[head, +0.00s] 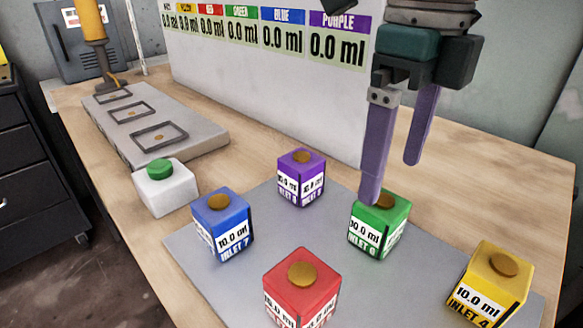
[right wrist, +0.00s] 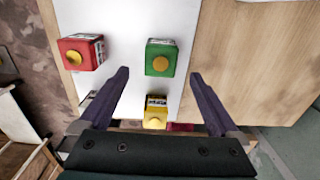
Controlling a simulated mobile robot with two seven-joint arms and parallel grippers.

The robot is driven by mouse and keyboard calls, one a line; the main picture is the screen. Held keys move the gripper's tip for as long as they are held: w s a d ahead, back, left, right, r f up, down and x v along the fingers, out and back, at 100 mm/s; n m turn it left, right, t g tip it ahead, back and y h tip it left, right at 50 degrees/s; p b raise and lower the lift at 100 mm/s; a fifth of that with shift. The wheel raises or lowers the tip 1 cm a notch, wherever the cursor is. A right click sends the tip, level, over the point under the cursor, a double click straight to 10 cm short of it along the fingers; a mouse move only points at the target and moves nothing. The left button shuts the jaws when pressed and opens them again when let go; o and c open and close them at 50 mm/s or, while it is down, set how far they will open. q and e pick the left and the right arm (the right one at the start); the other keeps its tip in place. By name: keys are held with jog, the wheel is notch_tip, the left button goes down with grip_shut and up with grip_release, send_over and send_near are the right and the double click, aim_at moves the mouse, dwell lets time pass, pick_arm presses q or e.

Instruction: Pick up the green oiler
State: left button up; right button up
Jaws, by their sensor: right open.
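My right gripper (head: 390,175) is open and empty, with one finger's tip overlapping the top of the green oiler in the head view. In the right wrist view the green oiler (right wrist: 161,58) lies ahead, between the lines of the two open fingers (right wrist: 160,75). I cannot tell whether a finger touches it. My left gripper is not in view.
Blue (head: 222,225), purple (head: 301,177), red (head: 301,290) and yellow (head: 492,280) cubes stand around the green one. A white box with a green button (head: 164,187) and a grey tray with square frames (head: 150,130) are at left. A white display panel (head: 270,75) stands behind.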

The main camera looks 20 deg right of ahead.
aim_at(384, 202)
notch_tip(384, 202, down, 3)
jog(key=shift+a+f, duration=0.15)
jog(key=shift+f, duration=0.05)
notch_tip(384, 202, down, 5)
jog(key=shift+w+f+b, duration=0.1)
jog(key=shift+f+b, duration=0.05)
jog(key=shift+b, duration=0.2)
jog(key=c, duration=1.5)
